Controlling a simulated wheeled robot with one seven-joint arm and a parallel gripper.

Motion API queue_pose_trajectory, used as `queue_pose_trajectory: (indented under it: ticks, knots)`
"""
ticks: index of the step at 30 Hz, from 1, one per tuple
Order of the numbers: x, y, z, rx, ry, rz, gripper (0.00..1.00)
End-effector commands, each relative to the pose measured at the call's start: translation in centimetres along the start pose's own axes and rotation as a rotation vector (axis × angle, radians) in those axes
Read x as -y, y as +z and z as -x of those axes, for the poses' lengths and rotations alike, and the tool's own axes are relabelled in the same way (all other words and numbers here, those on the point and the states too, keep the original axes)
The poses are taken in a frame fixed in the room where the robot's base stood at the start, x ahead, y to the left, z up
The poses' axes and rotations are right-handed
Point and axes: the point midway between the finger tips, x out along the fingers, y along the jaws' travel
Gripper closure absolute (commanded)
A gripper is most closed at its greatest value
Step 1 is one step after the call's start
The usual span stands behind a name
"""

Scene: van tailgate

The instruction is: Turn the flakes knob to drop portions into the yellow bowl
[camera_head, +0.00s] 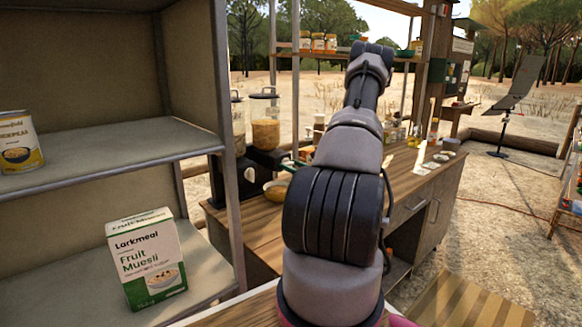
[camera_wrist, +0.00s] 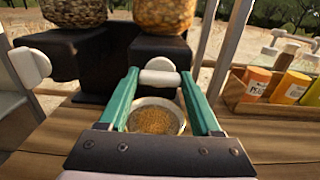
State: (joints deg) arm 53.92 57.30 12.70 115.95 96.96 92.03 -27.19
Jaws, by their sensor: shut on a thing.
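My gripper (camera_wrist: 158,76) has teal fingers closed on the white knob (camera_wrist: 159,77) of the right-hand dispenser, whose clear jar (camera_wrist: 165,14) holds golden flakes. The yellow bowl (camera_wrist: 157,101) sits on the wooden counter below the knob, seen between my fingers. Golden-brown pieces lie in it. The bowl (camera_head: 275,191) shows partly in the head view, in front of the dispensers.
A second jar with darker contents (camera_wrist: 73,10) and its own white knob (camera_wrist: 30,65) stand to the left. A wooden box of packets (camera_wrist: 270,95) is at the right. In the head view, a muesli box (camera_head: 146,258) and a can (camera_head: 18,143) stand on the left shelves.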

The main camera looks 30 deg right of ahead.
Motion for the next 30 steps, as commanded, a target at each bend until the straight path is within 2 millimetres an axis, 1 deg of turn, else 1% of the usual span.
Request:
queue_pose_trajectory:
  ticks: [5, 6, 7, 8, 17, 20, 23, 30]
  knots:
    - [0.0, -0.1, 0.1, -0.002, 0.0, 0.002, 0.91]
    - [0.0, -0.1, 0.1, -0.002, 0.0, 0.002, 0.23]
    - [0.0, -0.1, 0.1, -0.002, 0.0, 0.002, 0.12]
    - [0.0, -0.1, 0.1, -0.002, 0.0, 0.002, 0.05]
    - [0.0, 0.0, 0.1, -0.001, -0.001, 0.003, 0.05]
    - [0.1, 0.0, 0.7, -0.001, -0.002, 0.003, 0.05]
    - [0.1, 0.0, 2.0, -0.002, -0.002, 0.002, 0.05]
    - [0.1, -0.1, 7.0, -0.002, -0.004, 0.001, 0.05]
